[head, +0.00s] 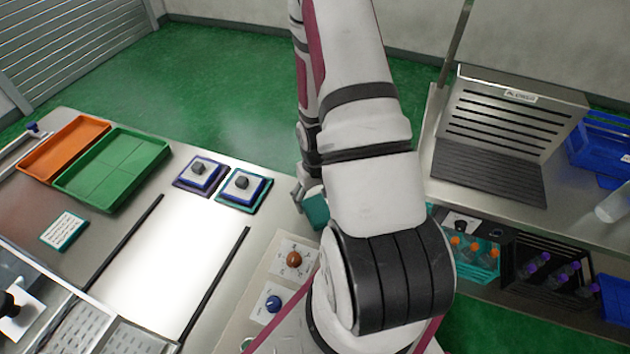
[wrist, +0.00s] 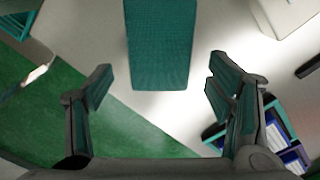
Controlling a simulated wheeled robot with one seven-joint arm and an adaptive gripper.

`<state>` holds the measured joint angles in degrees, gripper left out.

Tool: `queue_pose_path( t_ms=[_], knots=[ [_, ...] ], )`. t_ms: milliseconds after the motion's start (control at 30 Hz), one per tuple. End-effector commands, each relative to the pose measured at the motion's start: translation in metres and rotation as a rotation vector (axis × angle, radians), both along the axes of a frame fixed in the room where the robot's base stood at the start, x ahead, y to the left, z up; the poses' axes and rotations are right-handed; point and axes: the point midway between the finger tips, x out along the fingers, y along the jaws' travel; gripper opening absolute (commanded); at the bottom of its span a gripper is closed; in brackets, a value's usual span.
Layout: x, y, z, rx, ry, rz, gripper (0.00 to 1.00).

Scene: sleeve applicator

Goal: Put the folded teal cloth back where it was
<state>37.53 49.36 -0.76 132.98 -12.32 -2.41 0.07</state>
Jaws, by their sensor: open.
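The folded teal cloth (wrist: 160,45) lies flat on the pale metal table top in the wrist view, near the edge where the green floor begins. In the head view only a teal corner of it (head: 317,210) shows; my arm hides the rest. My gripper (wrist: 160,88) is open and empty. Its two fingers are spread wider than the cloth, one to each side, and the cloth's near end lies between and beyond the fingertips. I see no contact with it. In the head view my arm covers most of the gripper.
Two square blue-and-white blocks with grey knobs (head: 203,173) (head: 243,187) stand left of my arm. Green (head: 115,170) and orange (head: 62,148) trays lie farther left. A panel with orange and blue knobs (head: 283,270) is near. Bottle racks (head: 550,275) and a slotted stand (head: 510,115) are right.

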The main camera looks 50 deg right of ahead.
Motion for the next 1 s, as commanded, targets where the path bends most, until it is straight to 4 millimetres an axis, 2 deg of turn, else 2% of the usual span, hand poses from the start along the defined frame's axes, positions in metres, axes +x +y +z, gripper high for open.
queue_pose_path(
  t_ms=[100, 400, 767, 867, 1000],
  knots=[
    [0.002, -0.001, 0.022, -0.004, -0.005, -0.001, 0.74],
    [0.001, -0.001, 0.067, -0.003, -0.003, -0.002, 0.74],
    [0.006, 0.002, 0.097, -0.012, -0.010, 0.012, 0.74],
    [0.015, 0.006, 0.119, -0.035, -0.025, 0.034, 0.74],
    [0.032, 0.019, 0.163, -0.076, -0.060, 0.076, 0.74]
  ],
)
